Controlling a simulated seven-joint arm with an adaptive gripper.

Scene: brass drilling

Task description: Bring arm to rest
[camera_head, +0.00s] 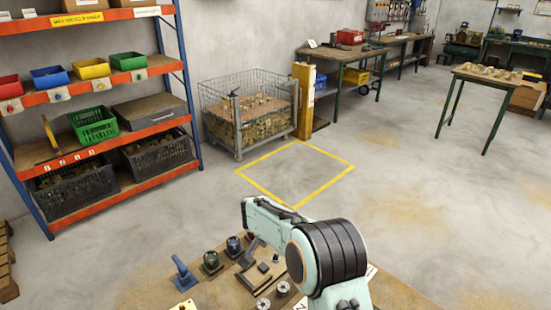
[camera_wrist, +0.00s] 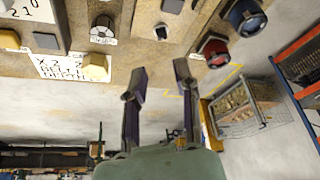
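My gripper (camera_wrist: 160,70) shows in the wrist view with its two dark fingers spread apart. Nothing is between them. The fingers point toward the edge of a wooden workbench (camera_wrist: 150,45), which fills the top of that view. In the head view, my mint-green arm reaches over the same bench (camera_head: 215,291) at the bottom; I cannot clearly make out the gripper there. A yellow hexagonal piece (camera_wrist: 97,67) and a printed card (camera_wrist: 60,67) lie on the bench left of the fingers. A red-rimmed round fixture (camera_wrist: 215,52) is to their right.
The bench also bears a blue clamp-like tool (camera_head: 183,274) and a blue-rimmed fixture (camera_wrist: 245,17). An orange shelf rack (camera_head: 100,95) stands left. A wire cage (camera_head: 245,110) and a yellow post (camera_head: 303,100) stand behind a yellow floor square (camera_head: 338,178).

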